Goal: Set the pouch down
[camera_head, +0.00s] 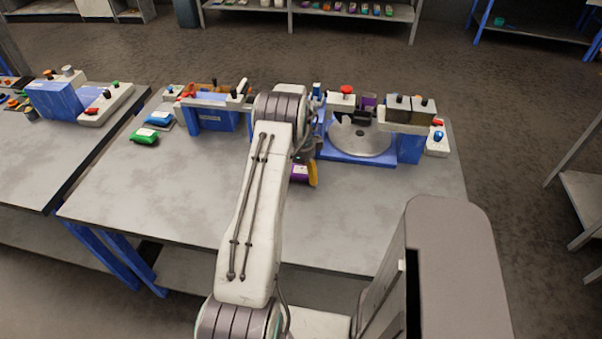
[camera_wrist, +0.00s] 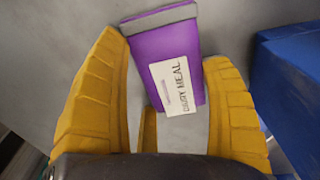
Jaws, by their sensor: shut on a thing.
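A purple pouch (camera_wrist: 165,42) with a white label reading "MEAL" in its second word lies between the yellow fingers of my gripper (camera_wrist: 166,60) in the wrist view. My gripper is shut on it. In the head view the pouch (camera_head: 300,174) shows as a small purple patch beside one yellow finger, over the middle of the grey table (camera_head: 190,215). My arm hides much of the gripper there. I cannot tell whether the pouch touches the table top.
A blue fixture with a round grey disc (camera_head: 362,143) stands close to the right of the gripper. A blue station (camera_head: 215,118), a green pouch (camera_head: 144,136) and a blue pouch (camera_head: 159,118) are at the back left. The table's front left is clear.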

